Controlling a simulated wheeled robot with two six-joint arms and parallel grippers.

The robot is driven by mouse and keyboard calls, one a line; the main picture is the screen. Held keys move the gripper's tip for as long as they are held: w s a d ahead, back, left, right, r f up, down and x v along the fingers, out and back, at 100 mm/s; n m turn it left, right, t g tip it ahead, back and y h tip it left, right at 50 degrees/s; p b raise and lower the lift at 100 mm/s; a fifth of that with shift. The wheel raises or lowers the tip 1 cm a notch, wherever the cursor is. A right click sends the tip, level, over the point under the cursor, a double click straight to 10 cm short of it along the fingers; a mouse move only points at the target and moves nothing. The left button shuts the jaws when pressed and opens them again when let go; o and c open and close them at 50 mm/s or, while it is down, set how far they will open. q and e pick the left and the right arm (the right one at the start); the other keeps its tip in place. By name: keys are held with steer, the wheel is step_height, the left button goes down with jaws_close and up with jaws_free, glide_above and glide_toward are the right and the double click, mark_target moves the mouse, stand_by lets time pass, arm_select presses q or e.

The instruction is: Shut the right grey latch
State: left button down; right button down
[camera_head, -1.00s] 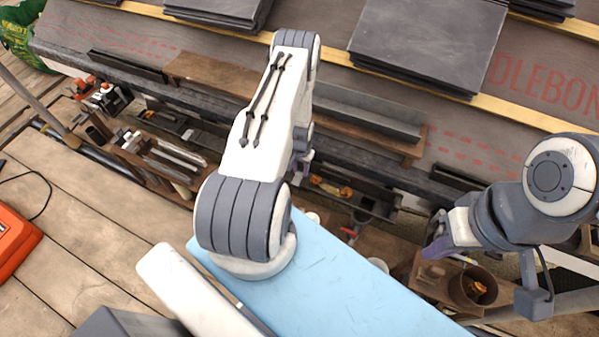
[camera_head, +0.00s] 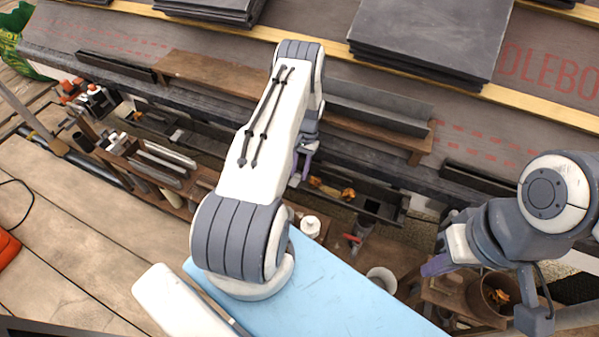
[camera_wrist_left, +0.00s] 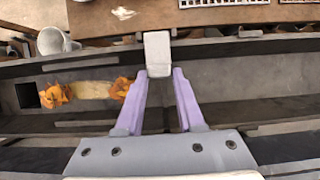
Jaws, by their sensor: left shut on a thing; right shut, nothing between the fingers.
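In the left wrist view, a small light-grey block (camera_wrist_left: 157,54), apparently the grey latch, stands at the far rim of a dark gutter trough (camera_wrist_left: 220,114). My left gripper (camera_wrist_left: 161,72) has its purple fingertips closed on the near end of this block. In the head view my left gripper (camera_head: 303,166) is low over the trough, mostly hidden behind my left arm. The block cannot be made out there. My right gripper (camera_head: 436,265) is shut and empty at the right, apart from the trough.
Orange leaves (camera_wrist_left: 122,87) lie in the trough, left of my left gripper. A white cup (camera_wrist_left: 52,41) stands beyond it. Slate stacks (camera_head: 430,40) lie on the roof. A blue board (camera_head: 330,285) lies below my left arm. A brown bucket (camera_head: 490,292) is near my right gripper.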

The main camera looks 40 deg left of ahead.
arm_select(q)
steer(key=c, duration=0.5)
jaws_free()
steer(key=shift+d, duration=0.1)
steer(key=p+v, duration=0.1)
steer(key=v, duration=0.9)
steer(key=shift+w+r, duration=0.15)
